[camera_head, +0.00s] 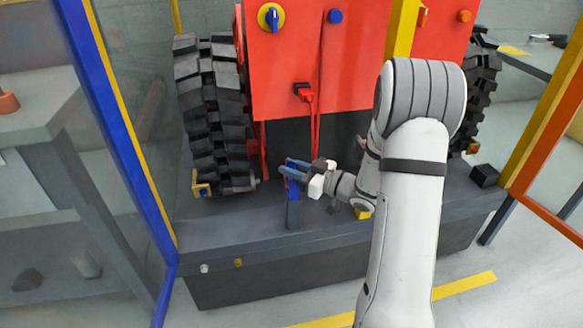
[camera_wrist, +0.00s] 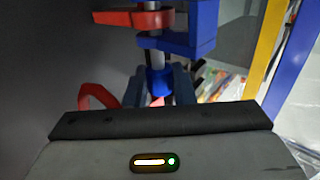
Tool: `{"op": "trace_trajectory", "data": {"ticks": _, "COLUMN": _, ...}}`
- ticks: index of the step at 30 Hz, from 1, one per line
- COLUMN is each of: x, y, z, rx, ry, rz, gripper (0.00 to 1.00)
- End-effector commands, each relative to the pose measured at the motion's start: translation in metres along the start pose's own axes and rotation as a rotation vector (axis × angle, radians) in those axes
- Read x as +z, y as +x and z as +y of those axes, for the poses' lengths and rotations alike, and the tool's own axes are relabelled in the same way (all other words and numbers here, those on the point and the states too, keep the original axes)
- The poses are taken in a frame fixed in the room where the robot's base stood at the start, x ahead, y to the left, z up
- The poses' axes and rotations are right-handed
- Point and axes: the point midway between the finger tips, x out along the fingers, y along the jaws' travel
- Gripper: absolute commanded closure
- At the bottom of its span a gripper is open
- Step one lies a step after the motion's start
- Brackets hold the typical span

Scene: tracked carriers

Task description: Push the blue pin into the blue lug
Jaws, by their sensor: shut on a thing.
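The blue pin shows in the wrist view as a blue head (camera_wrist: 159,80) with a grey shaft (camera_wrist: 156,55) running up the picture from it. My gripper (camera_wrist: 157,84) is shut on the blue head, one dark finger on each side. The blue lug (camera_wrist: 197,25) is just beyond, and the shaft runs up along its left end; I cannot tell how deep the shaft sits in it. In the head view my gripper (camera_head: 292,169) is at the blue lug (camera_head: 293,188), which stands on a dark block. The fingers partly hide the pin there.
A red part (camera_wrist: 135,20) crosses the shaft in the wrist view. In the head view a black track (camera_head: 213,115) stands left of my gripper, and a red panel (camera_head: 285,75) with a red plug (camera_head: 304,92) stands behind. The dark deck's front (camera_head: 260,240) is mostly clear.

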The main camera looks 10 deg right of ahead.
Motion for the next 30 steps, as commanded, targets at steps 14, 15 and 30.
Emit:
{"op": "trace_trajectory", "data": {"ticks": 14, "x": 0.013, "y": 0.0, "z": 0.0, "rx": 0.0, "ry": 0.0, "rz": 0.001, "gripper": 1.0}}
{"op": "trace_trajectory", "data": {"ticks": 15, "x": 0.014, "y": 0.0, "z": 0.0, "rx": 0.0, "ry": 0.0, "rz": 0.001, "gripper": 1.0}}
{"op": "trace_trajectory", "data": {"ticks": 30, "x": 0.016, "y": 0.0, "z": 0.0, "rx": 0.0, "ry": 0.0, "rz": 0.001, "gripper": 1.0}}
